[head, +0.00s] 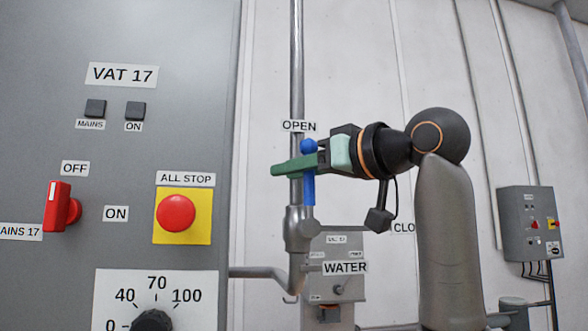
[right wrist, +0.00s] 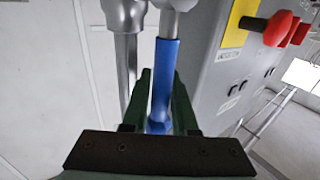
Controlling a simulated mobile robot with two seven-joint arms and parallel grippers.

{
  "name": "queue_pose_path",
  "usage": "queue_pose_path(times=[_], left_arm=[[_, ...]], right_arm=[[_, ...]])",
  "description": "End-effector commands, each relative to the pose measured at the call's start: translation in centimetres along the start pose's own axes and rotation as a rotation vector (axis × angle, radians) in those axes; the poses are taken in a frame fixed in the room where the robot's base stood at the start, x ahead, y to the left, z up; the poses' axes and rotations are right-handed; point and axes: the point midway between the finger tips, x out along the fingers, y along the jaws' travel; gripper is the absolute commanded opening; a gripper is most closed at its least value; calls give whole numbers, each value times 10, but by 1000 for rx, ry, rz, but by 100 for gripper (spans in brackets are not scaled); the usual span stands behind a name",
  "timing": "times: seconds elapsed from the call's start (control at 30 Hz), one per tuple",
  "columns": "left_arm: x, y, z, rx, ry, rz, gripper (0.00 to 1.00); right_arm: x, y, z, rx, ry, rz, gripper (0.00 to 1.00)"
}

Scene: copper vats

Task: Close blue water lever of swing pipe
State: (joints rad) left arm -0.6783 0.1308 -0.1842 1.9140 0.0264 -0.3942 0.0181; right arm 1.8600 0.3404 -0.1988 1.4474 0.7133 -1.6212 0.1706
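The blue water lever (head: 309,190) of the swing pipe stands upright with its ball end up, near the OPEN label (head: 299,126). It rises from the grey valve joint (head: 301,229). My right gripper (head: 296,166) reaches in from the right with its green fingers level, just below the ball. A finger covers part of the lever in the head view. In the right wrist view the lever (right wrist: 164,85) lies between the two fingers (right wrist: 161,95); whether both press on it is not clear. My left gripper is in neither view.
A grey VAT 17 panel (head: 200,80) with a red switch (head: 62,206) and red stop button (head: 176,213) stands close on the left. A vertical pipe (head: 297,60) runs behind the lever. The WATER label (head: 345,267) is below right. A partly hidden label starting "CLO" (head: 403,228) is right.

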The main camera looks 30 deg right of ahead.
Motion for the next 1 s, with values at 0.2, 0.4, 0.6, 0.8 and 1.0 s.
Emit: queue_pose_path(times=[0.2,0.4,0.6,0.8,1.0], left_arm=[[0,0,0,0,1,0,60],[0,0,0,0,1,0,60],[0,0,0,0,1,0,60],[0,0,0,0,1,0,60],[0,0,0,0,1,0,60]], right_arm=[[0,0,0,0,0,0,1],[0,0,0,0,0,0,0],[0,0,0,0,0,0,0],[0,0,0,0,0,0,0],[-1,0,0,0,0,0,0]])
